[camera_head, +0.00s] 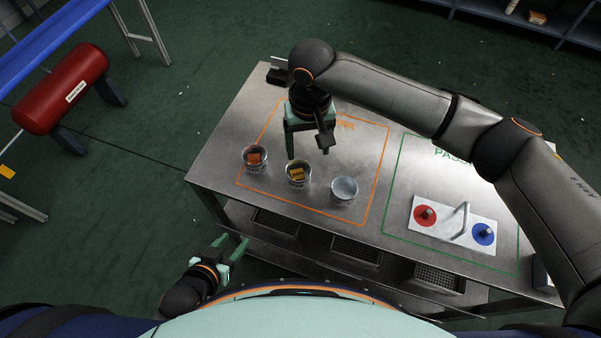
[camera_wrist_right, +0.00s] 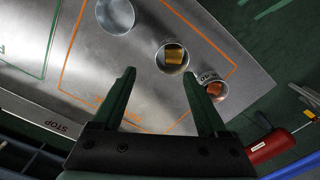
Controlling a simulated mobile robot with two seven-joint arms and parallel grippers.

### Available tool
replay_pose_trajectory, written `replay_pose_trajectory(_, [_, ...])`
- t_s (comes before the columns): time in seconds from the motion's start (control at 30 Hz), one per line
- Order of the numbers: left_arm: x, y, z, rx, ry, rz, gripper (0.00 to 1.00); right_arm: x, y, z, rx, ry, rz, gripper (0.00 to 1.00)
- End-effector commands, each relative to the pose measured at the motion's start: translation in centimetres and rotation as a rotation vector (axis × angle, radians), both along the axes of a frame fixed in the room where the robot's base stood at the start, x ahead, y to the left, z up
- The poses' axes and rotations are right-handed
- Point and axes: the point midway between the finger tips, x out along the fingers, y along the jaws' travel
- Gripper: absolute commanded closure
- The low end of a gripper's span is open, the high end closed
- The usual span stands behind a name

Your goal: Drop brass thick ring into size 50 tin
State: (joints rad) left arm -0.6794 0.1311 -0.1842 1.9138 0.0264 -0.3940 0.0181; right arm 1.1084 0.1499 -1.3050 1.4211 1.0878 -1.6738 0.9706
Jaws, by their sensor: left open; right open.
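Three metal tins stand in a row inside the orange outline. The left tin (camera_head: 255,167) holds a copper-coloured piece (camera_head: 254,157). The middle tin (camera_head: 298,183) holds brass-coloured pieces (camera_head: 296,173); I cannot tell whether one is a thick ring. The right tin (camera_head: 344,194) looks empty. A label that seems to read 40 shows on the copper tin (camera_wrist_right: 205,78) in the wrist view; I cannot read a 50. My right gripper (camera_head: 309,152) is open and empty above the table, just behind the middle tin. My left gripper (camera_head: 233,247) is open and empty off the table's front edge.
The steel table (camera_head: 215,160) has a green outlined area at right. In it lies a white board (camera_head: 455,222) with a red disc, a blue disc and a handle. Mesh baskets (camera_head: 440,278) sit below the top. A red cylinder (camera_head: 65,90) stands far left.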

Motion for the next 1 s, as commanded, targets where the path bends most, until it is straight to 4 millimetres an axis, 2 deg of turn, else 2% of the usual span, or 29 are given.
replay_pose_trajectory(0.13, [0.0, 0.0, 0.1, 0.0, -0.001, 0.0, 0.47, 0.0, 0.0, 0.5, 0.001, -0.001, 0.0, 0.24])
replay_pose_trajectory(0.23, [0.0, 0.0, 0.2, 0.0, -0.001, 0.0, 0.47, 0.0, 0.1, 1.8, 0.001, -0.002, 0.001, 0.24])
replay_pose_trajectory(0.5, [0.1, 0.0, 0.5, 0.0, -0.002, 0.0, 0.47, 0.1, 0.1, 7.7, 0.002, -0.004, 0.002, 0.24])
replay_pose_trajectory(0.7, [0.1, 0.0, 0.6, 0.0, -0.002, 0.0, 0.47, 0.0, 0.1, 11.1, 0.0, -0.002, 0.0, 0.24])
replay_pose_trajectory(0.83, [0.1, 0.0, 0.6, 0.0, -0.002, 0.0, 0.47, 0.0, 0.0, 12.2, 0.001, -0.001, 0.0, 0.24])
replay_pose_trajectory(1.0, [0.1, 0.0, 0.6, 0.0, -0.002, 0.0, 0.47, 0.0, 0.0, 12.5, 0.0, 0.001, 0.0, 0.24])
